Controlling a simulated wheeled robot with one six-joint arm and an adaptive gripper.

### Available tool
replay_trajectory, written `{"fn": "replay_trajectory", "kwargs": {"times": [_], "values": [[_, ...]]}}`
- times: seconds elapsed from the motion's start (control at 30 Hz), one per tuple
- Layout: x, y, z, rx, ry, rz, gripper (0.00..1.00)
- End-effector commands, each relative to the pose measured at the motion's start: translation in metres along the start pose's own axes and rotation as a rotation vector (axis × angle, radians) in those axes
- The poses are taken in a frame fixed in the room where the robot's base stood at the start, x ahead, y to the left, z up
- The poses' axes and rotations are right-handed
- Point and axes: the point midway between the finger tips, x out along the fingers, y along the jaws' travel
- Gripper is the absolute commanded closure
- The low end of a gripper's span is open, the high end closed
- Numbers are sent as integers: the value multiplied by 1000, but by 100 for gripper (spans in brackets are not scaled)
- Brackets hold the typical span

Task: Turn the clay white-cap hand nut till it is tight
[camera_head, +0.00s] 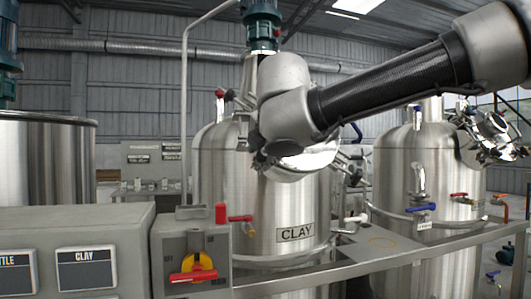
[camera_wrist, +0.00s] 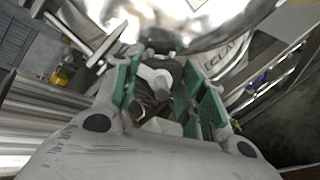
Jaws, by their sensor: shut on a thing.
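The clay tank (camera_head: 225,180) is a steel vessel with a CLAY plate (camera_head: 295,234) on its front. Its shiny round lid (camera_head: 305,165) shows below my wrist in the head view and across the top of the wrist view (camera_wrist: 220,25). My gripper (camera_wrist: 166,80) has its two green-padded fingers on either side of a white-capped hand nut (camera_wrist: 156,76) at the lid's edge, and it is shut on it. The nut's lower part is in shadow. In the head view my wrist hides the nut and most of the fingers. How tight the nut sits cannot be seen.
A second steel tank (camera_head: 395,165) with an open-looking chrome fitting stands to the right. A grey control box (camera_head: 190,250) with a red-handled switch stands at front. A metal rail (camera_head: 330,272) runs before the tanks. A pipe (camera_head: 185,110) rises left of the clay tank.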

Motion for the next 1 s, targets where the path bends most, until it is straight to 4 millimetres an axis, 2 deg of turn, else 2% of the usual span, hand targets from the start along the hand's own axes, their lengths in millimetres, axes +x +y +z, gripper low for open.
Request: {"fn": "replay_trajectory", "kwargs": {"times": [0.7,1.0], "values": [[0,1,0,666,0,-123,83],[0,1,1,899,-1,-165,83]]}}
